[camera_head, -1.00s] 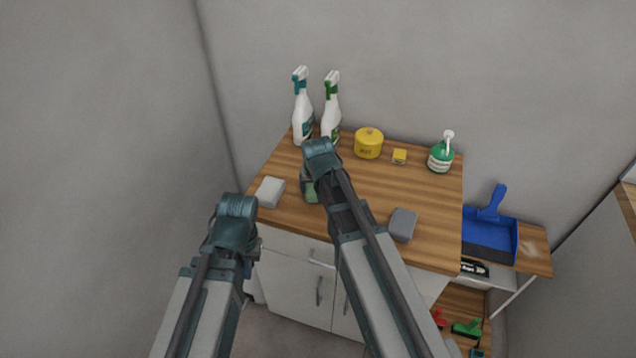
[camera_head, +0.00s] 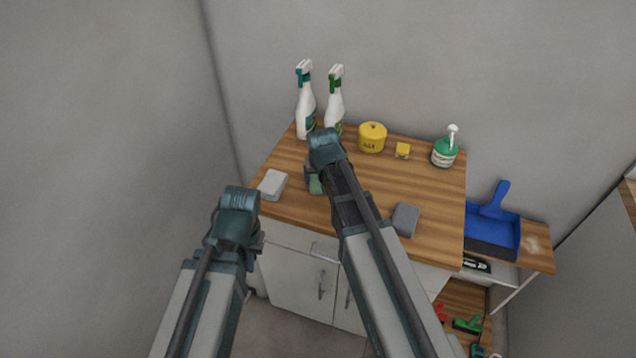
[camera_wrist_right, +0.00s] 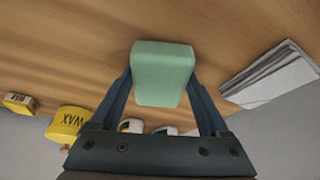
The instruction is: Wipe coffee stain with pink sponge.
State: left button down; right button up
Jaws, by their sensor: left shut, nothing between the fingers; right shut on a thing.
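My right gripper is shut on a pale green sponge (camera_wrist_right: 164,72), with one finger on each side of it in the right wrist view. In the head view that sponge (camera_head: 316,184) shows partly behind my right wrist, over the left part of the wooden counter (camera_head: 285,210). My left gripper (camera_head: 255,243) is shut and empty in front of the counter, its fingers mostly hidden by my wrist. No pink sponge shows, and I can make out no coffee stain on the counter.
Two spray bottles (camera_head: 306,108), a yellow wax tin (camera_head: 372,138), a small yellow box (camera_head: 402,151) and a green pump bottle (camera_head: 445,150) line the back. A blue dustpan (camera_head: 493,228) is on a lower side shelf with a pale smudge (camera_head: 533,245).

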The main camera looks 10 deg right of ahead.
jog(key=shift+w+d, duration=0.3)
jog(key=shift+w, duration=0.15)
jog(key=shift+w, duration=0.1)
jog(key=shift+w+d, duration=0.5)
jog(key=shift+w, duration=0.25)
jog(key=shift+w+d, duration=0.5)
jog(key=shift+w, duration=0.25)
jog(key=shift+s+d+f, duration=0.1)
jog(key=shift+s+d, duration=0.85)
jog(key=shift+d, duration=0.2)
jog(key=shift+s+a, duration=0.25)
jog(key=shift+s, duration=0.35)
jog(key=shift+s+a, duration=0.25)
jog(key=shift+s, duration=0.3)
jog(key=shift+s+a, duration=0.45)
